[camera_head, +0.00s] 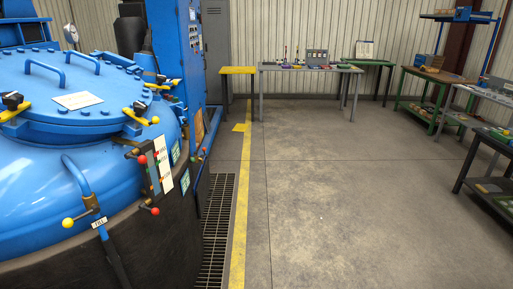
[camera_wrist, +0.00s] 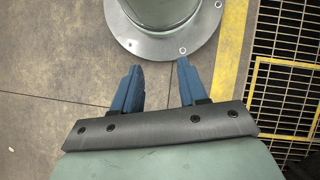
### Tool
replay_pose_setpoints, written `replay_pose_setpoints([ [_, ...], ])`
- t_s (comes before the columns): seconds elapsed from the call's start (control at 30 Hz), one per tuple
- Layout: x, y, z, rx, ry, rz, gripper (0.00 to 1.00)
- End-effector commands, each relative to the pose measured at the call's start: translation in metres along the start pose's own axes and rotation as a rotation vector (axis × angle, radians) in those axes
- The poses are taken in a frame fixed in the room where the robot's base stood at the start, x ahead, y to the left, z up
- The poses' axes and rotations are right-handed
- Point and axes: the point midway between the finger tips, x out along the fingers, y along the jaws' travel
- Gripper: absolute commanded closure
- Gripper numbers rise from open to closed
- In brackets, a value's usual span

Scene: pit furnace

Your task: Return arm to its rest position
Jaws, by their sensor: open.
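My gripper (camera_wrist: 158,82) shows in the wrist view, with two blue fingers spread apart and nothing between them. It points down toward the bare concrete floor. My arm and gripper do not show in the head view.
A large blue furnace (camera_head: 95,120) with clamps and coloured knobs fills the left of the head view. A floor grate (camera_head: 216,230) and yellow line (camera_head: 243,190) run beside it. The concrete floor (camera_head: 340,190) is clear. Benches (camera_head: 310,68) stand at the back and right.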

Motion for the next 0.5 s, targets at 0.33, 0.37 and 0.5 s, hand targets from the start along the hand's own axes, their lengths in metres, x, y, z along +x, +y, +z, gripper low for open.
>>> replay_pose_setpoints([
  [0.33,0.030,0.040,0.026,0.169,-0.060,-0.107,0.57],
  [0.37,0.030,0.042,0.026,0.180,-0.060,-0.113,0.57],
  [0.5,0.031,0.050,0.027,0.213,-0.059,-0.134,0.57],
])
